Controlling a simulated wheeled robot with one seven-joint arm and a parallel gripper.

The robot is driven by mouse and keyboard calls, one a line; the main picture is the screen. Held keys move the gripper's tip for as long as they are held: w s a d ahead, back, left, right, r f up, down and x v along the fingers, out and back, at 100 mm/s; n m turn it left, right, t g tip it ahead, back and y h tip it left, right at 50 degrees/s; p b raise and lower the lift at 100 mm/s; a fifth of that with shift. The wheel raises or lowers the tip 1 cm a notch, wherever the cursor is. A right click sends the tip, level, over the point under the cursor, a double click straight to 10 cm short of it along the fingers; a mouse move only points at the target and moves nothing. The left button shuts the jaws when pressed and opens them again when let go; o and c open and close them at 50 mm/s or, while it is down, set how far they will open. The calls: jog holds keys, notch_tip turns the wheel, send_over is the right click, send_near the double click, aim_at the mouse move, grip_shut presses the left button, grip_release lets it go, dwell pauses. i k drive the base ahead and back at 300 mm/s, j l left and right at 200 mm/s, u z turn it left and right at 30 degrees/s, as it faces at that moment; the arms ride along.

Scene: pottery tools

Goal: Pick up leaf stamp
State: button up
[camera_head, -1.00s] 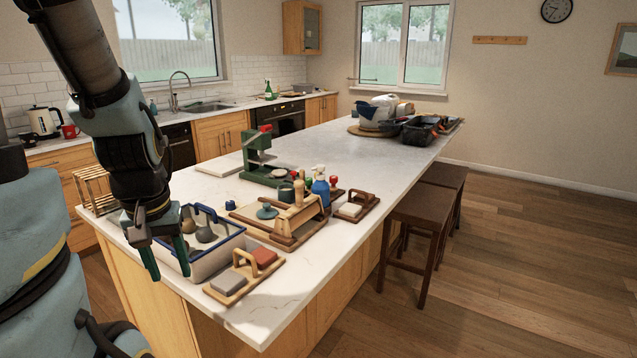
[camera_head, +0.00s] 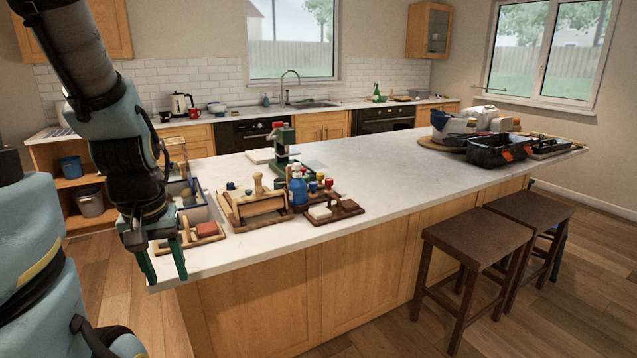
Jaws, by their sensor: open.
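My gripper (camera_head: 163,262) is open and empty, its green fingers pointing down at the near left corner of the island worktop. I cannot pick out the leaf stamp for certain. Several small handled tools with coloured tops (camera_head: 320,184) stand right of the blue spray bottle (camera_head: 298,188), too small to identify. A wooden stand with a roller (camera_head: 255,208) is left of the bottle. A board with a brown handle (camera_head: 335,212) and a pale block lies in front of it. My arm partly hides a blue-rimmed tray (camera_head: 197,213) and another board with a red block (camera_head: 206,229).
A green press (camera_head: 283,145) stands behind the tools. The middle of the white worktop (camera_head: 385,175) is clear. A black crate (camera_head: 492,152) and other containers sit at its far right. Two dark stools (camera_head: 477,238) stand along the near side.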

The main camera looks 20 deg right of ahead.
aim_at(320, 177)
jog(key=l+u, duration=0.15)
jog(key=l, duration=0.3)
jog(key=k+l+u, duration=0.15)
jog(key=l, duration=0.25)
jog(key=k+l+u, duration=0.15)
jog(key=l, duration=0.3)
jog(key=l+u, duration=0.15)
jog(key=l, duration=0.25)
jog(key=k+l+u, duration=0.15)
jog(key=l, duration=0.25)
jog(key=i+l+u, duration=0.1)
jog(key=l+u, duration=0.3)
jog(key=l, duration=0.55)
jog(key=l+u, duration=0.4)
jog(key=l, duration=0.6)
